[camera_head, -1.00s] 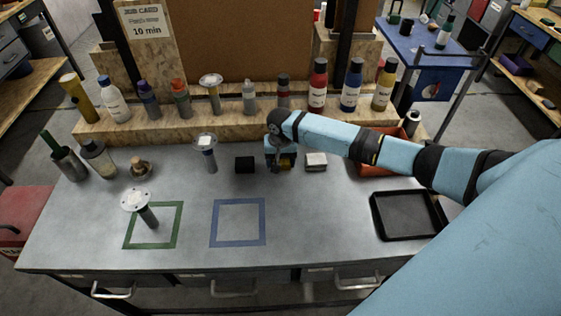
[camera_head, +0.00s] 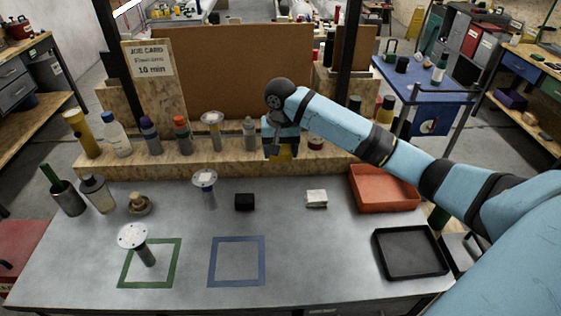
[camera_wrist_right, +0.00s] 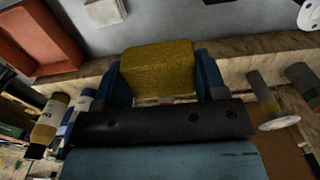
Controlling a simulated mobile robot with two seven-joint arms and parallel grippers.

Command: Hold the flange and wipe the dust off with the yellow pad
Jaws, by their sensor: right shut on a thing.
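My right gripper (camera_head: 281,150) is shut on the yellow pad (camera_head: 284,156) and holds it up in front of the wooden shelf, above the back of the bench. In the right wrist view the yellow pad (camera_wrist_right: 158,72) sits between the two blue fingers of my right gripper (camera_wrist_right: 157,75). One flange (camera_head: 133,238), a pale disc on a grey stem, stands tilted in the green square outline (camera_head: 176,262). A second flange (camera_head: 205,180) stands farther back on the bench. A third flange (camera_head: 212,119) is on the shelf. Dust is too small to tell. My left gripper is not in view.
A black block (camera_head: 244,202) and a white block (camera_head: 316,198) lie on the bench. An orange bin (camera_head: 384,203) and a black tray (camera_head: 410,272) are at right. The blue square outline (camera_head: 237,283) is empty. Several bottles line the shelf (camera_head: 180,163).

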